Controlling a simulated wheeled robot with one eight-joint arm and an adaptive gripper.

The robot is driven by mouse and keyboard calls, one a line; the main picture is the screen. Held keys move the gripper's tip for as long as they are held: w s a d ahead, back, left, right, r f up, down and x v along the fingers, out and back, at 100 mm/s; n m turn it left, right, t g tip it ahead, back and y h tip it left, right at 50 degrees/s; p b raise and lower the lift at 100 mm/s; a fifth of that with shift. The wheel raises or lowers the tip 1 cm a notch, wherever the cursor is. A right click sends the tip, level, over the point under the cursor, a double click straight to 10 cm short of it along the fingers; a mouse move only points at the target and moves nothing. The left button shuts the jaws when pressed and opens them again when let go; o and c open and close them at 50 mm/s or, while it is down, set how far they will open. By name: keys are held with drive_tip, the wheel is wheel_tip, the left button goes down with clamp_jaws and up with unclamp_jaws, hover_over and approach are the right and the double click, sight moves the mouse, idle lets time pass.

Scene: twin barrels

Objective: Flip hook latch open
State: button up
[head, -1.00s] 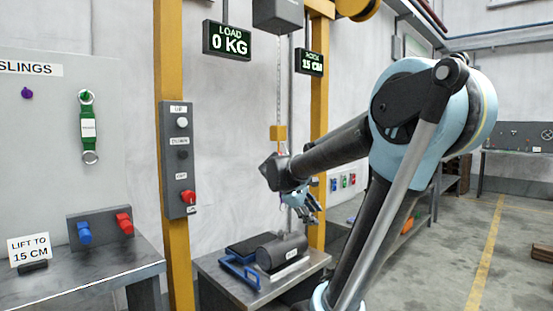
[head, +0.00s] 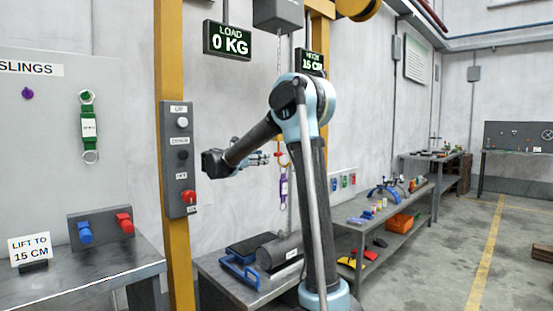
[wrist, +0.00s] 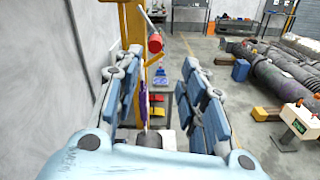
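The orange-red hook (head: 281,153) hangs below the hoist, partly hidden by my arm. A purple sling (head: 283,186) hangs beneath it. My gripper (head: 263,158) is just left of the hook and points right toward it. In the wrist view, my gripper (wrist: 160,95) is open, with its two fingers wide apart and nothing held between them. A red cylindrical part (wrist: 155,42) and the purple sling (wrist: 145,104) show beyond the fingers. I cannot tell the hook's latch apart clearly, nor whether it is open.
A dark cylinder load (head: 280,251) and a blue-handled item sit on the low table below. A yellow post with a control box (head: 178,160) stands left of my gripper. A shelf (head: 395,212) with tools stands at right. The load display (head: 228,41) reads 0 KG.

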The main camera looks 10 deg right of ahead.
sight(274, 155)
drive_tip(key=x, duration=1.1)
drive_tip(key=shift+w+d+r, duration=0.1)
drive_tip(key=shift+w+r, duration=0.1)
drive_tip(key=shift+w, duration=0.35)
